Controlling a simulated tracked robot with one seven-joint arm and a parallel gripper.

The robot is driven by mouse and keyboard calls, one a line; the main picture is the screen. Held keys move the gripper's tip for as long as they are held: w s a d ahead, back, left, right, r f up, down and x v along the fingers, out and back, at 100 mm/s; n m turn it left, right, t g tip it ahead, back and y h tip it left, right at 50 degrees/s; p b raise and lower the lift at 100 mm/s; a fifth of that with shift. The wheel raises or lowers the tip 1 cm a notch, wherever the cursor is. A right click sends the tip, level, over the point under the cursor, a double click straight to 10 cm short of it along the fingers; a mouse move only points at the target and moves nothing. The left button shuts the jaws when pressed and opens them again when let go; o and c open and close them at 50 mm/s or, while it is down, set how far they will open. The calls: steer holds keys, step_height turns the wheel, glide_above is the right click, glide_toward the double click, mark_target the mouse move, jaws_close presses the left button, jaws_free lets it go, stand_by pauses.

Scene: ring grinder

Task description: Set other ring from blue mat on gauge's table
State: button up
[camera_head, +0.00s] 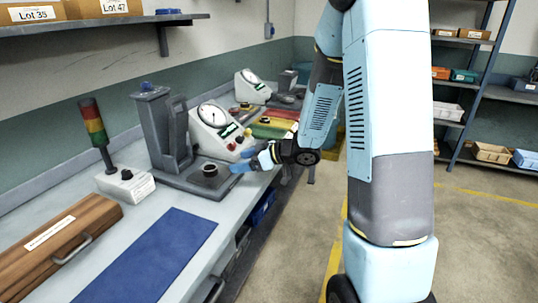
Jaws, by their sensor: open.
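The blue mat (148,258) lies on the near bench, and no ring shows on it. The gauge is a grey stand (158,128) with a blue knob on top and a white dial box (217,128) beside it. The fingers look apart from the ring and empty, though depth is hard to judge.
A brown wooden case (62,248) and a signal tower (97,138) on a white box stand at left. Green, yellow and red strips (268,131) with small dark parts lie behind my gripper. A second dial unit (252,87) stands farther back. Floor at right is clear.

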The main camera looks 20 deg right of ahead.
steer(key=w+d+r+m+t+h, duration=0.2)
steer(key=d+r+m+t+h, duration=0.15)
steer(key=d+r+h, duration=0.45)
steer(key=s+d+r+m+h, duration=0.4)
steer(key=s+d+r, duration=0.1)
steer(key=s+r, duration=0.2)
steer(key=s+r+m+g, duration=0.1)
steer(key=s+m+g, duration=0.1)
steer(key=s, duration=0.9)
steer(key=s+a+r+m+g, duration=0.1)
steer(key=s+r+m+g, duration=0.1)
steer(key=s, duration=1)
steer(key=shift+s+a+r+g+y, duration=0.2)
steer(key=shift+r+g+y, duration=0.1)
steer(key=shift+g, duration=0.25)
steer(key=shift+w, duration=0.1)
steer(key=shift+c, duration=0.3)
